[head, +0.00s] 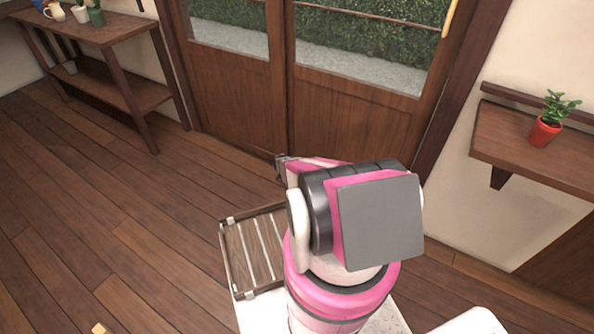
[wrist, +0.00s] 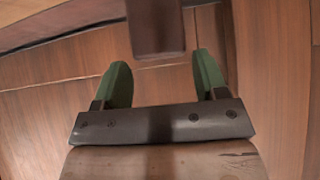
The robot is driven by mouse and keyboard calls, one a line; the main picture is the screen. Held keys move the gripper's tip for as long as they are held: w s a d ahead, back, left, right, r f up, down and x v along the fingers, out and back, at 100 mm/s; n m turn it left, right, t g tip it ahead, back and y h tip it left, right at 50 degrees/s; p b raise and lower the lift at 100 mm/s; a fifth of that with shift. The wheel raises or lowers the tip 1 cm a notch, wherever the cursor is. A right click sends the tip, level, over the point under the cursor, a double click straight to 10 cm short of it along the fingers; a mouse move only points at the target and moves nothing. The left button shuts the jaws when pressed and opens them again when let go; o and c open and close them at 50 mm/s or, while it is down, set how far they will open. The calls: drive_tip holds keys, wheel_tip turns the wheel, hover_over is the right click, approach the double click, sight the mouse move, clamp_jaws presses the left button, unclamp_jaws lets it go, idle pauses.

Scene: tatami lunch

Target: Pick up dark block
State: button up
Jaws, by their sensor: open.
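In the wrist view my gripper (wrist: 161,68) has its two green fingers spread apart, with nothing visible held between them. A dark brown, straight-sided piece (wrist: 155,28) shows at the top of the wrist view, just beyond the fingertips and between their lines. It is cut off by the top edge, and I cannot tell whether it is the dark block or a part of the furniture. In the head view my arm hides most of the gripper, and I make out no dark block there.
A wooden slatted tray (head: 228,258) stands left of my arm. Wooden sliding doors (head: 350,112) are behind it. A bench (head: 100,34) with pots is at upper left. A wall shelf (head: 500,150) with a potted plant (head: 546,130) is at right. Open floor (head: 110,220) lies at left.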

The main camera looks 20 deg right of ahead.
drive_tip(key=shift+x, duration=2.75)
drive_tip(key=shift+s+a+f, duration=0.1)
drive_tip(key=shift+s+a, duration=0.05)
drive_tip(key=shift+a, duration=0.05)
drive_tip(key=c, duration=0.6)
